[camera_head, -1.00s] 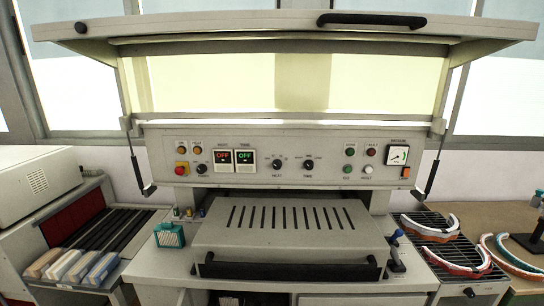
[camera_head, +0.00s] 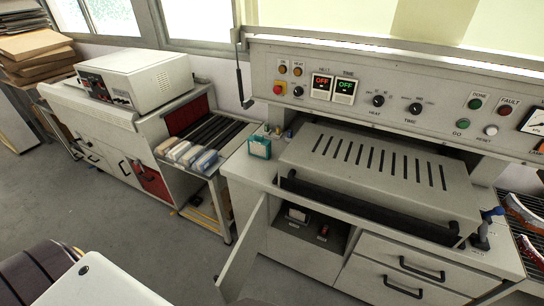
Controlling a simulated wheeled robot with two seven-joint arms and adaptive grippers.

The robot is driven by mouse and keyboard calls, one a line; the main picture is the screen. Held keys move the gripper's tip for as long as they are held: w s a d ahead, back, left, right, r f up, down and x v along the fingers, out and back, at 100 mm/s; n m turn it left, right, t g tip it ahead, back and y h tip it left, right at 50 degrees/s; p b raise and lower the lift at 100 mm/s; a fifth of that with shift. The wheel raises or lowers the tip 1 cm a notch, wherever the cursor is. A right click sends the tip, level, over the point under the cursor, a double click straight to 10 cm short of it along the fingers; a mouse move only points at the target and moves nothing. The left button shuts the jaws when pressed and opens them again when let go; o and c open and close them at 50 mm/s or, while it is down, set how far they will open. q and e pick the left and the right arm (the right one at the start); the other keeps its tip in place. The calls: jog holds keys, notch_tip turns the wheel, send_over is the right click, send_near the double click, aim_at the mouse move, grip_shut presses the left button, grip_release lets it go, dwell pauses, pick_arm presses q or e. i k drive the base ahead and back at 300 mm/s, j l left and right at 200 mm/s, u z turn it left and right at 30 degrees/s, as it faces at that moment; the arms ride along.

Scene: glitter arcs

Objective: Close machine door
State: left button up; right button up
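The machine (camera_head: 370,165) is a pale grey bench unit with a control panel (camera_head: 385,95) and a slotted cover with a black front bar. Below the cover, at the left of its base, a cabinet door (camera_head: 248,240) stands swung open to the left. The open cabinet (camera_head: 305,248) shows a dark inside with small items. The raised top lid seen earlier is out of view now. Neither of my grippers is in view.
Drawers with black handles (camera_head: 408,268) are right of the open cabinet. A small teal-framed box (camera_head: 260,148) sits at the bench's left end. A side unit with rollers and a white box-shaped device (camera_head: 140,77) stands left. Grey floor (camera_head: 150,235) is open in front of it.

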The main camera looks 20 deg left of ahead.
aim_at(231, 280)
jog(key=j+z, duration=0.1)
jog(key=j, duration=0.35)
jog(key=k+j+z, duration=0.1)
jog(key=j, duration=0.3)
jog(key=k+j+z, duration=0.1)
jog(key=j, duration=0.3)
jog(key=k+j, duration=0.15)
jog(key=j, duration=0.3)
jog(key=k+j+z, duration=0.15)
jog(key=j, duration=0.25)
jog(key=k+j+z, duration=0.1)
jog(key=j, duration=0.3)
